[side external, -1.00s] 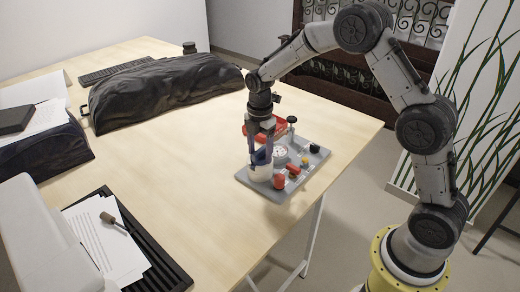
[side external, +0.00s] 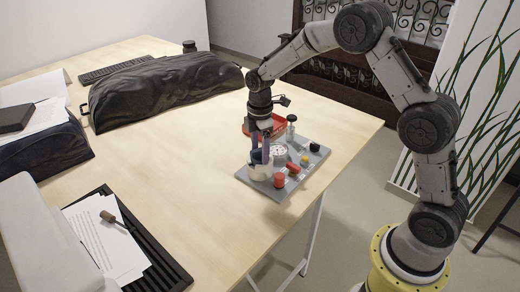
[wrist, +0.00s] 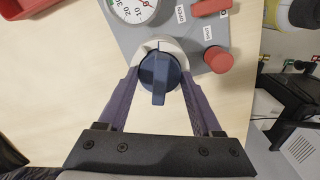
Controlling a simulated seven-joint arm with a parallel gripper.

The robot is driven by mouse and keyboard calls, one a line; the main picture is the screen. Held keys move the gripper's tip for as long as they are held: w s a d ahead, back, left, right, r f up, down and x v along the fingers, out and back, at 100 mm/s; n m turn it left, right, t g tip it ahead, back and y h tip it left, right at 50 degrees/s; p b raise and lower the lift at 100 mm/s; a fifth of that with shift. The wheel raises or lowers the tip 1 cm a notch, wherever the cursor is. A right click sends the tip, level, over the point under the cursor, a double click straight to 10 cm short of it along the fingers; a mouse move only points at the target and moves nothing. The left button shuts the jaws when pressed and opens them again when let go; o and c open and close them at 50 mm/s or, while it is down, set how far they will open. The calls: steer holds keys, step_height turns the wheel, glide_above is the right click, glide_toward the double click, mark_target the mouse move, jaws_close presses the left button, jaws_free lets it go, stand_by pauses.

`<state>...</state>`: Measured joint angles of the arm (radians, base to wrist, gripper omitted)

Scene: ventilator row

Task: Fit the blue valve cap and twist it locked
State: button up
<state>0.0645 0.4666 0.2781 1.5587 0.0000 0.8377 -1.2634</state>
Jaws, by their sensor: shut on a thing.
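The blue valve cap (wrist: 158,72) has a raised grip bar and sits at a round white fitting (wrist: 150,46) on the grey panel. In the side view the cap (side external: 257,157) is at the top of the white fitting (side external: 260,172), at the panel's near left part. My gripper (wrist: 160,84) has its two fingers on either side of the cap and is shut on it. In the side view my gripper (side external: 259,155) points down over the fitting. Whether the cap is fully seated or locked cannot be told.
A red tray (side external: 279,125) lies behind. A black covered bundle (side external: 165,88) is farther left. The table between is clear.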

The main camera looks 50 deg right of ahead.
mark_target(260, 149)
steer(key=m, duration=0.4)
steer(key=shift+m, duration=0.3)
stand_by(0.3)
steer(key=o, duration=1.4)
steer(key=shift+r, duration=0.1)
steer(key=shift+r, duration=3.4)
